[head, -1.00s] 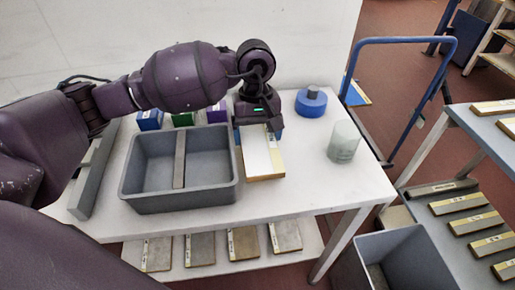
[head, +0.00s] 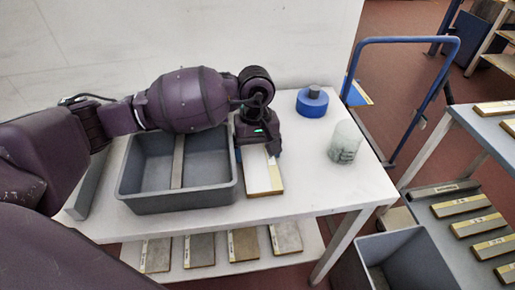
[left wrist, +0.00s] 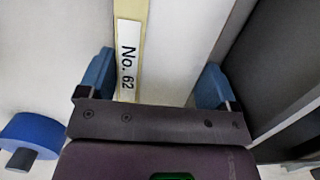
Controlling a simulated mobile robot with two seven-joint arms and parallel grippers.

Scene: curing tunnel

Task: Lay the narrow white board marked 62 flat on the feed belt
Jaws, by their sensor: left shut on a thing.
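The narrow white board (head: 262,176) has a yellowish edge strip. In the left wrist view the board (left wrist: 180,50) bears the label "No. 62" on that strip. My left gripper (head: 258,150) is shut on the board's far end; its blue fingers (left wrist: 155,80) sit on either side of the board. The board is over the white table, right of the grey bin; I cannot tell whether it touches the tabletop. I do not make out a feed belt. My right gripper is not in view.
A grey divided bin (head: 180,205) stands left of the board. A blue round thing (head: 312,103) and a pale green cylinder (head: 345,142) stand to the right. Several boards lie on the lower shelf (head: 215,270) and right-hand rack (head: 440,225). A blue-railed cart (head: 405,41) stands behind.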

